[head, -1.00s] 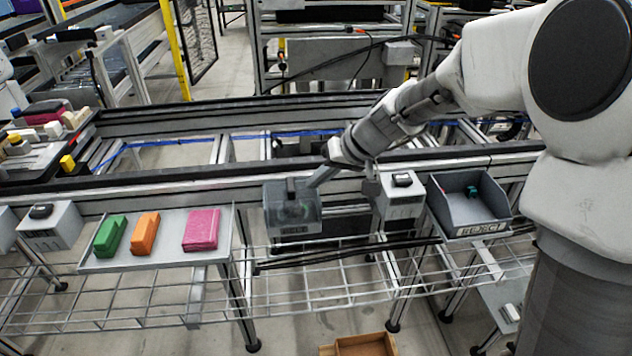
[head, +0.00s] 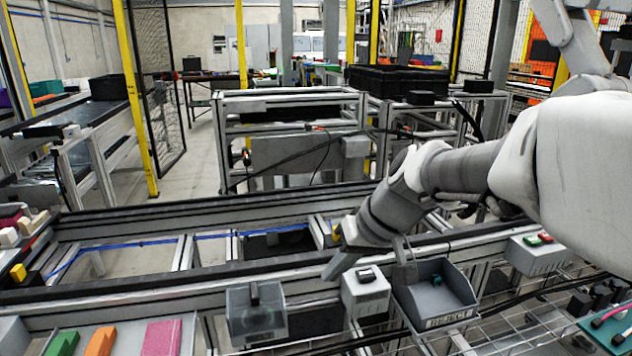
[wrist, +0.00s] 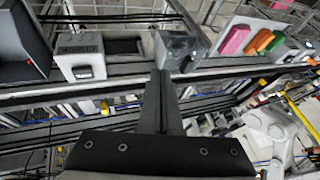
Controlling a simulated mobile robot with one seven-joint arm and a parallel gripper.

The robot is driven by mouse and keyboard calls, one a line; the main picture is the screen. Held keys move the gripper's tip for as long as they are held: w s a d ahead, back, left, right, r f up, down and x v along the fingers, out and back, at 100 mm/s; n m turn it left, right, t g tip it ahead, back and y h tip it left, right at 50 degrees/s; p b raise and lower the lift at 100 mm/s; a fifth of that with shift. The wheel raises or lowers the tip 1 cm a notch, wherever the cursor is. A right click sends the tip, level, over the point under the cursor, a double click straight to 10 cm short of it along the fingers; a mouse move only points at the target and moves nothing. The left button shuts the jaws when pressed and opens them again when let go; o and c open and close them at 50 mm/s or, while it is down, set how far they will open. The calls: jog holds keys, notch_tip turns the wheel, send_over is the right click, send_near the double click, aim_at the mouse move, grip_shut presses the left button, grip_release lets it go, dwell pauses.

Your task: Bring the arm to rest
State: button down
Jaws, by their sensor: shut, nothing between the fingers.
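My arm reaches in from the right in the head view. My gripper (head: 333,272) hangs in the air over the front of the conveyor frame, pointing down and left. It is shut and empty. In the wrist view its closed fingers (wrist: 160,82) show at the centre with nothing between them. Below it in the head view are a clear-fronted grey box (head: 256,318), a small white box with a dark top piece (head: 366,296) and a grey reject bin (head: 445,305). The gripper appears apart from all of them.
Green (head: 62,344), orange (head: 101,342) and pink (head: 160,338) blocks lie at the lower left. A white control box with red and green buttons (head: 540,252) stands on the right. The conveyor frame (head: 150,220) runs across the middle. The air above its left part is clear.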

jog(key=s+d+m+t+h, duration=0.1)
jog(key=s+d+m+h, duration=0.15)
jog(key=s+d, duration=0.45)
jog(key=s+d+m+t+h, duration=0.1)
jog(key=s+d+h, duration=0.25)
jog(key=s, duration=0.65)
notch_tip(320, 180, up, 14)
jog(key=p, duration=1.4)
jog(key=shift+d+r+y, duration=0.25)
jog(key=shift+d+y, duration=0.15)
